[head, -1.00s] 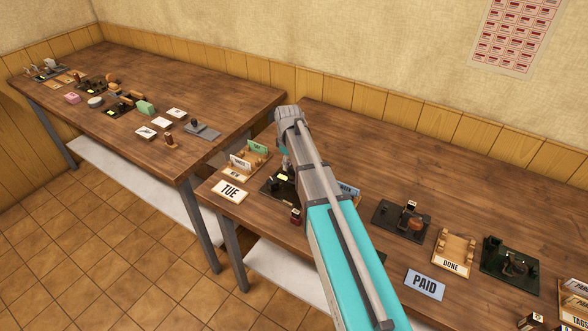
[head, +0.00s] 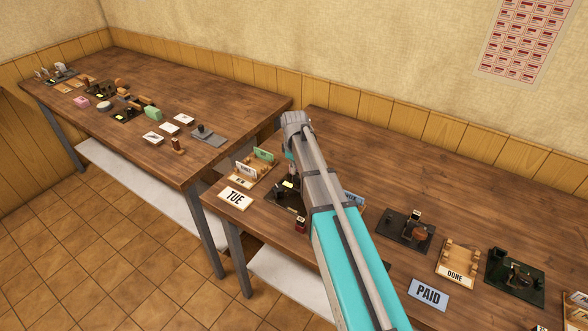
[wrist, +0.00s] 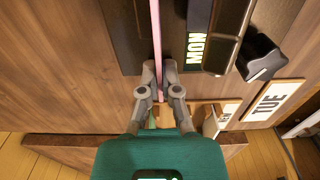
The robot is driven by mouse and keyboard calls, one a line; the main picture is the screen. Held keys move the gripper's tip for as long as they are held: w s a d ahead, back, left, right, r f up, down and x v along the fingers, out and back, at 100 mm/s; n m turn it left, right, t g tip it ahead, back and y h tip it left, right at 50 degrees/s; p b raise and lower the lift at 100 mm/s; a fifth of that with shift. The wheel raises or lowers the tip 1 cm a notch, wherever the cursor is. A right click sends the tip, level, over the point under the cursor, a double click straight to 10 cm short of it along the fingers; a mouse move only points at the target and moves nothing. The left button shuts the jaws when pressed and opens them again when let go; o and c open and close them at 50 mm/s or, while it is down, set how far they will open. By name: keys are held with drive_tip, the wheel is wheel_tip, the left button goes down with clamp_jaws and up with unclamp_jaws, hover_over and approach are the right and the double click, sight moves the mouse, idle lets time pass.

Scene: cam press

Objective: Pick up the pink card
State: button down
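The pink card (wrist: 156,32) shows edge-on as a thin upright strip in the wrist view. My gripper (wrist: 159,74) has its two fingers close together, one on each side of the strip, and looks shut on it. I cannot tell whether the card's lower edge is touching anything. In the head view my arm hides the pink card and the fingertips.
A dark stamping device with a MON label (wrist: 194,48) stands right of the card. A TUE plate (head: 236,198) and a wooden NEW rack (head: 263,167) with green and white cards are close by. A PAID plate (head: 429,293) and a DONE rack (head: 457,269) are further right.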

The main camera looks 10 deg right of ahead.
drive_tip(key=shift+r+p, duration=4.35)
drive_tip(key=shift+r, duration=0.2)
drive_tip(key=shift+a, duration=0.1)
